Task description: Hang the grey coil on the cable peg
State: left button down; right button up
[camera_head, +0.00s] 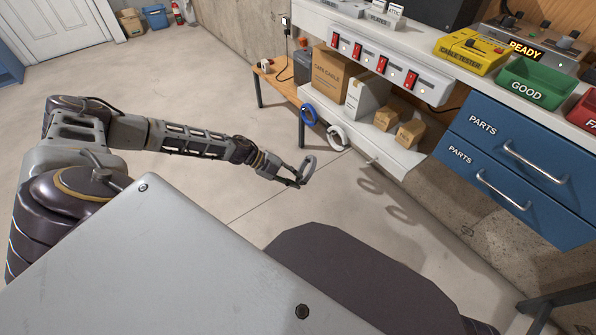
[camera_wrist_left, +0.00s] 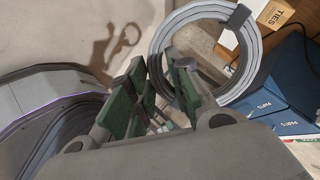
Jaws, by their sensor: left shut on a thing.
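My left gripper (camera_head: 297,181) is shut on the grey coil (camera_head: 309,167) and holds it in the air, clear of the shelf. In the left wrist view the grey coil (camera_wrist_left: 252,62) is a ring with a dark strap at its upper right, beyond my green-padded fingers (camera_wrist_left: 160,88). The fingers hide part of its lower left side. A small peg-like piece (camera_head: 372,161) sticks out of the front edge of the white lower shelf; I cannot tell for sure that it is the cable peg. My right gripper is not in view.
A blue coil (camera_head: 308,114) and a white coil (camera_head: 337,138) hang at the shelf front, left of that piece. Cardboard boxes (camera_head: 335,74) stand on the lower shelf (camera_head: 392,150). Blue drawers (camera_head: 500,150) with handles jut out at right. The floor around the gripper is clear.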

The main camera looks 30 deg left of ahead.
pick_arm(q)
jog(key=shift+s+a+f+n+t+y, duration=0.7)
jog(key=shift+s+a+f+n+t, duration=0.65)
jog(key=shift+a+f+n+t, duration=1.15)
jog(key=d+f+n+t+y, duration=0.1)
jog(key=d+n+t+y, duration=0.2)
jog(key=d, duration=1.6)
jog(key=shift+s+n+t+y, duration=0.45)
jog(key=shift+n+t, duration=0.55)
jog(key=shift+t, duration=0.7)
jog(key=shift+d, duration=0.1)
